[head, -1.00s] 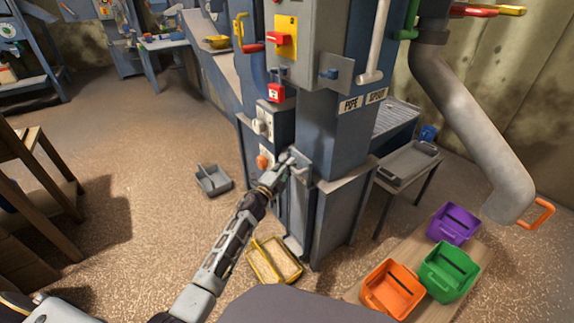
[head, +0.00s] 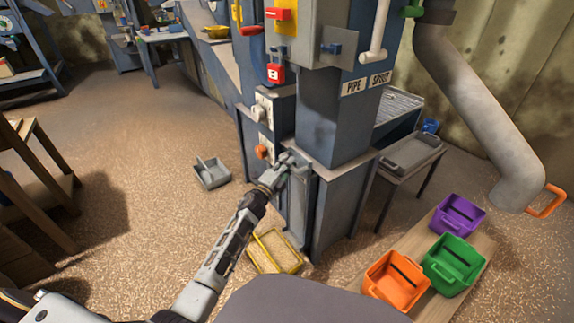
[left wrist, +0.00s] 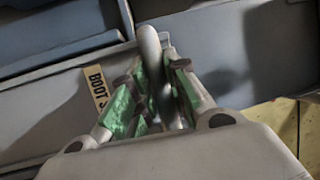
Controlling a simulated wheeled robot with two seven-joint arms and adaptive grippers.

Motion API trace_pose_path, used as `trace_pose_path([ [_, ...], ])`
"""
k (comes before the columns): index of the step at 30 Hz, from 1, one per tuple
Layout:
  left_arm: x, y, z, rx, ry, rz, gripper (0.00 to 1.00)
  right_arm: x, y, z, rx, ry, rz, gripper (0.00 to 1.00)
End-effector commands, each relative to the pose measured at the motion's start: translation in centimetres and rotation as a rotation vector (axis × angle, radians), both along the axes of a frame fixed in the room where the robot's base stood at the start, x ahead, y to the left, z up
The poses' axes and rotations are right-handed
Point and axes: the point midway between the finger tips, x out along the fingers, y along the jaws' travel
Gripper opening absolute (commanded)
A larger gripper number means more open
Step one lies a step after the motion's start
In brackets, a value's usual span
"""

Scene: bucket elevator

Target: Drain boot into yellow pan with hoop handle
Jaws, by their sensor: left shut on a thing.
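The bucket elevator's blue-grey boot (head: 300,208) stands at the centre of the head view. My left gripper (head: 287,163) reaches its front. My right gripper is not in view.
A grey dustpan-like tray (head: 211,174) lies on the floor to the left. Orange (head: 383,297), green (head: 440,285) and purple (head: 452,228) bins stand on a wooden board at the right. A large grey spout pipe (head: 480,125) hangs above them. Open floor lies left of my arm.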

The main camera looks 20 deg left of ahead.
Motion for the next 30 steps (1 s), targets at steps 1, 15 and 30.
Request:
trace_pose_path([
  [1,-0.12,-0.03,-0.68,0.002,0.009,0.0,0.0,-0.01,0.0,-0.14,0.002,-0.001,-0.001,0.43],
  [15,-0.15,-0.02,-0.76,0.003,0.011,0.001,0.39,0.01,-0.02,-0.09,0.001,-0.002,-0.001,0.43],
  [30,-0.51,0.14,-0.5,0.001,0.006,0.001,0.39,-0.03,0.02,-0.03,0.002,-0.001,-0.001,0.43],
])
